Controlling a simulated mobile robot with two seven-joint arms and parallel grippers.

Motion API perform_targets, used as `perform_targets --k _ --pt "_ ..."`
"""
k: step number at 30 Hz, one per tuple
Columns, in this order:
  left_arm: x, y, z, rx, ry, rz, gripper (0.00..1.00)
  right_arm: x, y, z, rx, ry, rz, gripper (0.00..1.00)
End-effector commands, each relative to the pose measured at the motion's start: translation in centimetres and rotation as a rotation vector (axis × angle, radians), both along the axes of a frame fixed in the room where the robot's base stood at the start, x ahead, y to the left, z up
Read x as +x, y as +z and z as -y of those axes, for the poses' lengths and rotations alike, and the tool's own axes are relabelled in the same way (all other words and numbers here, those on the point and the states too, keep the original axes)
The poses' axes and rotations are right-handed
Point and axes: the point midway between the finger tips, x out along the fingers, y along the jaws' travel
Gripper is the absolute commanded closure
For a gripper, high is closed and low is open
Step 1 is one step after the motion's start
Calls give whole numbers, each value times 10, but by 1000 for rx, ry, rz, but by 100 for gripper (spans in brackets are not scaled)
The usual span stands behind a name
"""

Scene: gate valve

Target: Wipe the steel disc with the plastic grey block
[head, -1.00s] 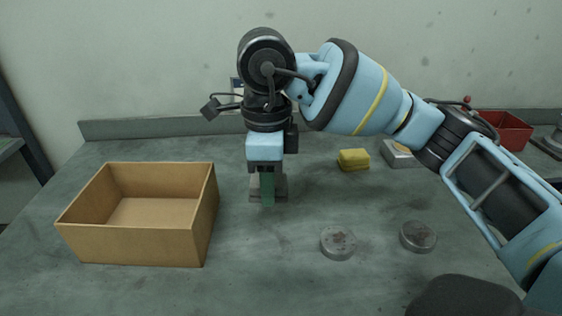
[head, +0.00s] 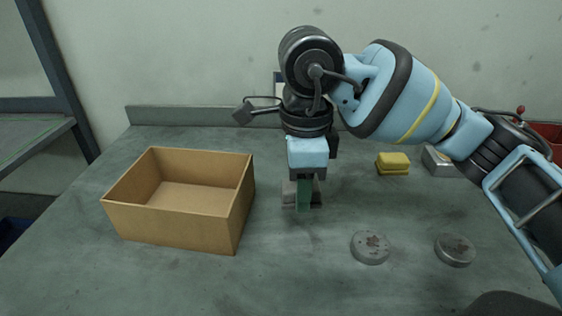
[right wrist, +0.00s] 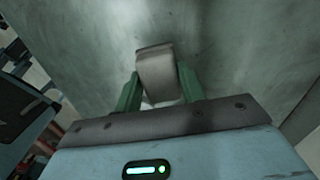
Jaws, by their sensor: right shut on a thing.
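My right gripper (head: 303,203) points down over the table, right of the cardboard box, with green fingers. It is shut on the grey block (head: 289,194), which is partly hidden behind the fingers. In the right wrist view the block (right wrist: 156,76) sits between the fingertips (right wrist: 158,84). I cannot tell whether the block touches the table. Two round steel discs lie right of the gripper and nearer to me: one disc (head: 370,248) with reddish-brown stains, and another disc (head: 455,251) with fainter marks. The block is apart from both. My left gripper is not in view.
An open, empty cardboard box (head: 180,228) stands at left. A yellow sponge (head: 393,163) and a metal block (head: 438,162) lie at the back right. A red bin (head: 549,134) is partly hidden by my arm. The table (head: 290,270) between box and discs is clear.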

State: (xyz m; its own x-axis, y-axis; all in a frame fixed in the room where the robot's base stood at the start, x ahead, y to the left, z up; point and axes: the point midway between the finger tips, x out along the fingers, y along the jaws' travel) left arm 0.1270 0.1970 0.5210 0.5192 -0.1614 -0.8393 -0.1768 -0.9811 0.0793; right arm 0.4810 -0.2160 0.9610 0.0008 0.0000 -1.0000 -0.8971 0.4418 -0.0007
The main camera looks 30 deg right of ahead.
Motion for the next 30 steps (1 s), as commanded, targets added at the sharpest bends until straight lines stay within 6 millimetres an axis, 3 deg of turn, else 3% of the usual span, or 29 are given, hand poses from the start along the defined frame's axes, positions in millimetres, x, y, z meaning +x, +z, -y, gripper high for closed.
perform_targets --k 21,30 --pt "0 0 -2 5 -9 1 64 -34 -15 -1 -2 1421 0 79" --pt "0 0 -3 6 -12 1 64 -40 -18 -2 0 1711 0 79"
